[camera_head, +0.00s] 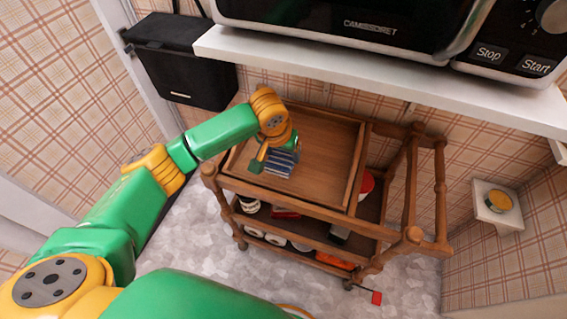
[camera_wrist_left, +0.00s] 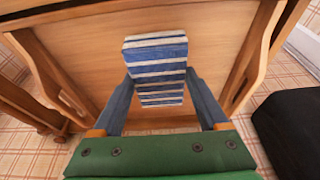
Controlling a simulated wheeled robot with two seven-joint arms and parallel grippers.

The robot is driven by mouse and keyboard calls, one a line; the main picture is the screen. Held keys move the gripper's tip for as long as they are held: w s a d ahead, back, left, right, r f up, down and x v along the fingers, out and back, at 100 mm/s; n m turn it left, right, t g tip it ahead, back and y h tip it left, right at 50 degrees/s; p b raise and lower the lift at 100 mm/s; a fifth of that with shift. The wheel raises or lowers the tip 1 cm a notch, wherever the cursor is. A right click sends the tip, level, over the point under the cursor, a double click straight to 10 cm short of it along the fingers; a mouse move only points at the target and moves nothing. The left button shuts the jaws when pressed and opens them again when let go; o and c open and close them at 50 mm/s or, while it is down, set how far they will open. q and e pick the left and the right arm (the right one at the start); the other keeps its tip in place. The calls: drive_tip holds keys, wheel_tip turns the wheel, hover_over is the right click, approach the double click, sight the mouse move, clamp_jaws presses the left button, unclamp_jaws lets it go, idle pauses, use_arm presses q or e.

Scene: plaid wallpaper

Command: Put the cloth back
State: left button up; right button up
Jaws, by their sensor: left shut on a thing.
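A folded cloth (camera_head: 279,164) with blue and white stripes is at the left part of the wooden cart's (camera_head: 322,152) top tray. My left gripper (camera_head: 277,152) is over the tray and shut on the cloth. In the left wrist view the cloth (camera_wrist_left: 157,58) sits between the two fingers of the left gripper (camera_wrist_left: 158,92), with the cart's wood behind it. I cannot tell whether the cloth touches the tray. My right gripper is not in view.
A microwave (camera_head: 350,25) stands on a white shelf (camera_head: 380,78) above the cart. A black box (camera_head: 185,65) hangs on the wall at the left. The cart's lower shelf (camera_head: 310,230) holds several items. The right part of the top tray is bare.

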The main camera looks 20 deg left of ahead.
sight(282, 156)
use_arm(q)
drive_tip(key=x, duration=0.2)
drive_tip(key=b+x, duration=0.1)
drive_tip(key=shift+s+f, duration=0.15)
drive_tip(key=shift+f, duration=0.3)
drive_tip(key=shift+f, duration=0.1)
drive_tip(key=o, duration=1.2)
drive_tip(key=p+v, duration=0.2)
drive_tip(key=v, duration=0.5)
drive_tip(key=shift+s+r, duration=0.15)
drive_tip(key=shift+r, duration=0.25)
